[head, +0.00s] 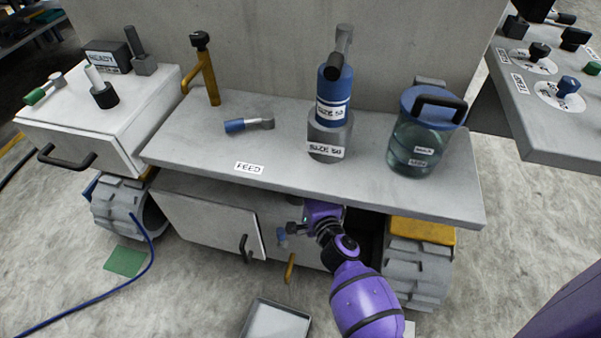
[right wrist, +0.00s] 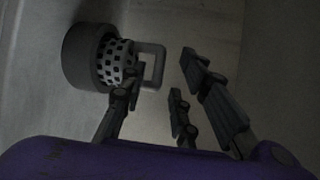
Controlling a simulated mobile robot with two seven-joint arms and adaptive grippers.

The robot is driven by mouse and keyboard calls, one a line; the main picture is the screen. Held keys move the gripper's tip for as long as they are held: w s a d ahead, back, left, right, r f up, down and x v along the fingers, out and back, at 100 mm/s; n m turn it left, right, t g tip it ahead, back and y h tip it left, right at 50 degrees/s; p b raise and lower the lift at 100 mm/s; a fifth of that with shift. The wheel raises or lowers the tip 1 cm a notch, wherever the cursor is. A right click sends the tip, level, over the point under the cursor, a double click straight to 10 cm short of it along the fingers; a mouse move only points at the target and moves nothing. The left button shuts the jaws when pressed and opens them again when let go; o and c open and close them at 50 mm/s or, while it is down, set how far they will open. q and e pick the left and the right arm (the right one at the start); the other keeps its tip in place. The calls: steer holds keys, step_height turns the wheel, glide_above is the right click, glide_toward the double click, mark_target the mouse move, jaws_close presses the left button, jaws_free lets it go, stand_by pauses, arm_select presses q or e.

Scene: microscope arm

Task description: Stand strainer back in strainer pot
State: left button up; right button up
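In the right wrist view a dark round pot (right wrist: 84,58) is at the upper left. A perforated strainer (right wrist: 116,62) with a square loop handle (right wrist: 152,66) sits at the pot's mouth, partly inside it. How deep it sits is unclear. My right gripper (right wrist: 158,98) is open, its fingers spread below and right of the strainer. One finger overlaps the strainer's lower edge; whether it touches is unclear. In the head view my purple right arm reaches into the open cabinet under the counter, and its fingers are hidden. My left gripper is not in view.
The grey counter (head: 200,147) stands above my right arm. On it are a blue-and-grey canister stack (head: 330,115), a lidded glass jar (head: 418,145) and a small blue-handled tool (head: 247,125). A cabinet door (head: 205,222) is at the left; a tray (head: 275,322) lies in front.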

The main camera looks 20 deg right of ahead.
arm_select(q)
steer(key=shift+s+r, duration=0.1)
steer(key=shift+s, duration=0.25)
arm_select(e)
steer(key=s+r, duration=0.1)
steer(key=s, duration=0.7)
steer(key=shift+s+a+r, duration=0.15)
steer(key=shift+s+r, duration=0.05)
steer(key=shift+s, duration=0.05)
steer(key=s+a+f+n+g+y, duration=0.1)
steer(key=s+f+n+g, duration=0.35)
steer(key=s, duration=0.85)
steer(key=s+a+f+n+g+y, duration=0.1)
steer(key=s+f+n, duration=0.4)
steer(key=s+n, duration=0.55)
steer(key=s+d+n+g+h, duration=0.1)
steer(key=s+n+g, duration=0.1)
steer(key=s, duration=0.7)
steer(key=s+d+f+n+g, duration=0.1)
steer(key=s+n+g, duration=0.1)
steer(key=s, duration=0.7)
steer(key=shift+s+d+f+n+h, duration=0.15)
steer(key=shift+d+f+n+h, duration=0.05)
steer(key=shift+d+n+h, duration=0.25)
steer(key=shift+g, duration=0.25)
